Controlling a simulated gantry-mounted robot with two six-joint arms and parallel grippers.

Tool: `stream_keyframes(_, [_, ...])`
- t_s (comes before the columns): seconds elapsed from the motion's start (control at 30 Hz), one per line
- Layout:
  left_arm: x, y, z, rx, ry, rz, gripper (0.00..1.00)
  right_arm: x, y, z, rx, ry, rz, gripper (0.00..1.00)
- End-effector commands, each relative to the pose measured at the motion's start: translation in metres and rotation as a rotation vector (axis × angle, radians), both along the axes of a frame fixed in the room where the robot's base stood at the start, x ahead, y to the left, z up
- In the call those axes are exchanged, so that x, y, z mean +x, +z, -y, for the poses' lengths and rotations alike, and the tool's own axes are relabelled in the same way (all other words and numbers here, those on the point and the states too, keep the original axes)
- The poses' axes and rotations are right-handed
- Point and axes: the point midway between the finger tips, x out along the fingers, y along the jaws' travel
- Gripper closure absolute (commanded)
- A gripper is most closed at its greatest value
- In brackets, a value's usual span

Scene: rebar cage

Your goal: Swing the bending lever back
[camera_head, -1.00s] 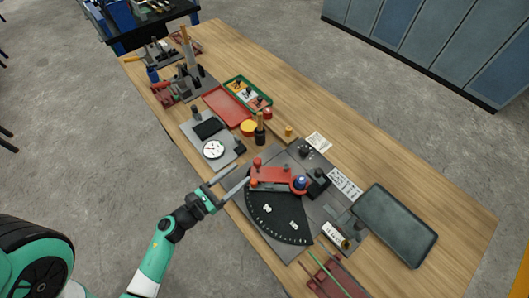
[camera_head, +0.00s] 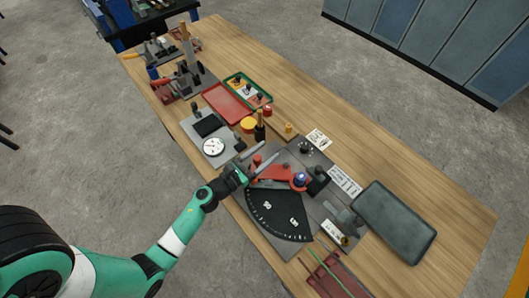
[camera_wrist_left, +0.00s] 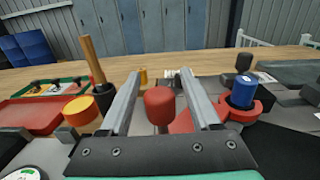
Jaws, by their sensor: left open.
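The bending lever (camera_head: 277,174) is a red arm lying over a dark fan-shaped angle plate (camera_head: 279,217) on the bench. It pivots near a blue-topped post (camera_head: 299,180), which also shows in the left wrist view (camera_wrist_left: 244,91). A red knob (camera_wrist_left: 160,104) stands upright at the lever's handle end. My left gripper (camera_head: 265,154) is open at that end. In the left wrist view its two fingers (camera_wrist_left: 160,76) stand on either side of the knob, with gaps visible. My right gripper is not in view.
A round dial gauge (camera_head: 213,147) and a wooden-handled tool (camera_head: 261,124) stand near my left gripper. A red tray (camera_head: 227,103) lies behind them. A dark grey tray (camera_head: 395,222) lies to the right. Bare wood runs along the bench's far side.

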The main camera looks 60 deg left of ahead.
Motion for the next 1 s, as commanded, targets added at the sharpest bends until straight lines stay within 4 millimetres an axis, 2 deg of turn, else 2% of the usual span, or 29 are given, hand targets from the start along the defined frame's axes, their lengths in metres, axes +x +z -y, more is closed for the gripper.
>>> stream_keyframes(0.13, [-0.0002,-0.0001,0.0,0.0,0.0,0.0,0.36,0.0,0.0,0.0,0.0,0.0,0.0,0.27])
stream_keyframes(0.17, [-0.0003,-0.0001,0.0001,0.0,0.0,0.0,0.4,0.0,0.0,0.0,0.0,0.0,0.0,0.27])
stream_keyframes(0.5, [-0.0005,0.0,0.0,0.0,0.0,0.0,1.0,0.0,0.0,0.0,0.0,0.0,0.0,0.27])
stream_keyframes(1.0, [-0.0005,0.0001,0.0,0.0,0.0,0.0,1.0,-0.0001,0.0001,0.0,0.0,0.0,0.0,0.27])
